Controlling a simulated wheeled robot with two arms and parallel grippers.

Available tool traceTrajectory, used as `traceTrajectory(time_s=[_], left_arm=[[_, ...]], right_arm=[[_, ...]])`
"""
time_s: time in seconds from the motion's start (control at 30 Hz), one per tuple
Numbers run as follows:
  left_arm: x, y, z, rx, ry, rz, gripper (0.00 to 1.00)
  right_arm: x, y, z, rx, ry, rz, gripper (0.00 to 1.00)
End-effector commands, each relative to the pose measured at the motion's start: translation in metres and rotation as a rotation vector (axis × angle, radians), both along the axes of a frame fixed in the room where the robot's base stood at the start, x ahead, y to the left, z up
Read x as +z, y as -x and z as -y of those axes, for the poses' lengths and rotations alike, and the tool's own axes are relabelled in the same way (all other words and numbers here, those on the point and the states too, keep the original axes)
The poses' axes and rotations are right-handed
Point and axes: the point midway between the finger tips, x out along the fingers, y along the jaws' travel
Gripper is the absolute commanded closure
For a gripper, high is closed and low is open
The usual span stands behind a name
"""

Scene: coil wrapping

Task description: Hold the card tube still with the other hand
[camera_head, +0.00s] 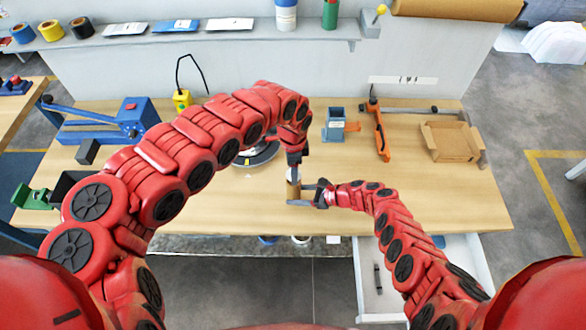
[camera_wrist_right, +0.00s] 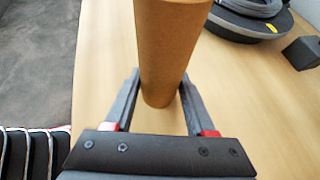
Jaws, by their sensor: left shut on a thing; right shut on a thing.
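The brown card tube (camera_head: 293,191) stands upright near the front middle of the table. It shows large in the right wrist view (camera_wrist_right: 168,45), where its top runs out of the picture. My right gripper (camera_head: 318,195) comes from the right and is shut on the tube, with one finger on each side of it in the right wrist view (camera_wrist_right: 160,92). My left gripper (camera_head: 294,160) points down just above the tube's top. It is shut on a small pale thing (camera_head: 291,173) at the tube's upper end; I cannot tell exactly what it is.
A dark round base with a coil (camera_head: 256,155) lies behind, partly hidden by my left arm. A blue and grey block (camera_head: 334,125), an orange clamp (camera_head: 380,135) and an open cardboard box (camera_head: 450,140) stand toward the right. An open white drawer (camera_head: 368,290) juts out below the table.

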Motion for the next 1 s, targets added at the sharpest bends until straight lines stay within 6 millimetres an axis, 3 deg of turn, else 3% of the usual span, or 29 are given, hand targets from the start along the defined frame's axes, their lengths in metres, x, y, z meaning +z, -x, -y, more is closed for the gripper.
traceTrajectory(time_s=[0.93, 0.97, 1.0], left_arm=[[-0.024, 0.001, 0.0, -0.001, 0.0, -0.001, 0.95], [-0.024, 0.0, 0.0, 0.0, 0.0, 0.0, 0.38], [-0.024, 0.0, 0.0, 0.0, 0.0, 0.0, 0.3]], right_arm=[[0.0, 0.0, 0.0, 0.0, 0.0, 0.0, 0.76], [0.0, 0.0, 0.0, 0.0, 0.0, 0.0, 0.76], [0.0, 0.0, 0.0, 0.0, 0.0, 0.0, 0.76]])
